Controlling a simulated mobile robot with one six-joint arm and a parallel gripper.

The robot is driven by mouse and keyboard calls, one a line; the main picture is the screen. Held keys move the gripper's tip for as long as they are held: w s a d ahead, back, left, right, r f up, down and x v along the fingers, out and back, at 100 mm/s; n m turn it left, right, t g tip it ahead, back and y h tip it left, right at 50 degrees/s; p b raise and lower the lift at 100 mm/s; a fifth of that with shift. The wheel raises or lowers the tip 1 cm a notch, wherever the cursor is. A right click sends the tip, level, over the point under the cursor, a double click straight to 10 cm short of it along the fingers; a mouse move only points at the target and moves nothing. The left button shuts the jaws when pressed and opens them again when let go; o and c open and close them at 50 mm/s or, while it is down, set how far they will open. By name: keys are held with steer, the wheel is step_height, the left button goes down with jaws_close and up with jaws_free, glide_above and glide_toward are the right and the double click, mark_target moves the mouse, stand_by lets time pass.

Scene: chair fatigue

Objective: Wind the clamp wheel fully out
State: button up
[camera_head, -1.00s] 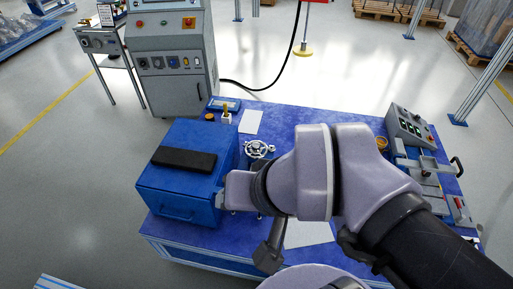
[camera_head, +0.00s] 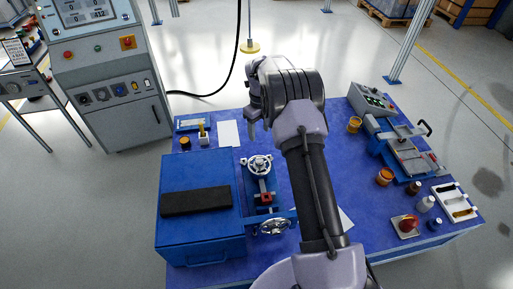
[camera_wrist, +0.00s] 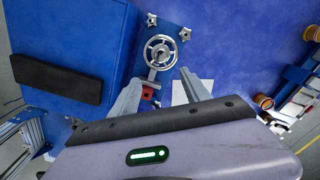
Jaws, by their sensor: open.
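A silver spoked handwheel (camera_head: 259,164) sits at the far end of a blue fixture (camera_head: 249,185) on the blue table. It also shows in the wrist view (camera_wrist: 160,52), with star-shaped knobs beside it. A second silver wheel (camera_head: 274,227) is at the fixture's near end; I cannot tell which is the clamp wheel. A red block (camera_head: 264,197) lies between them. My gripper (camera_wrist: 160,95) is open and empty, its fingers apart and pointing toward the fixture. In the head view my gripper (camera_head: 252,132) hangs beyond the far wheel, partly hidden by my arm.
A blue box (camera_head: 201,239) with a black pad (camera_head: 196,201) stands left of the fixture. A white sheet (camera_head: 229,133) lies behind it. Amber jars (camera_head: 384,176), bottles and a grey control box (camera_head: 372,101) are at the right.

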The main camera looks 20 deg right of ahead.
mark_target(260, 161)
step_height(260, 161, down, 18)
steer(key=b, duration=0.5)
steer(key=shift+d+r, duration=0.1)
steer(key=shift+d, duration=0.05)
steer(key=shift+s, duration=0.1)
steer(key=shift+b, duration=0.3)
jaws_close()
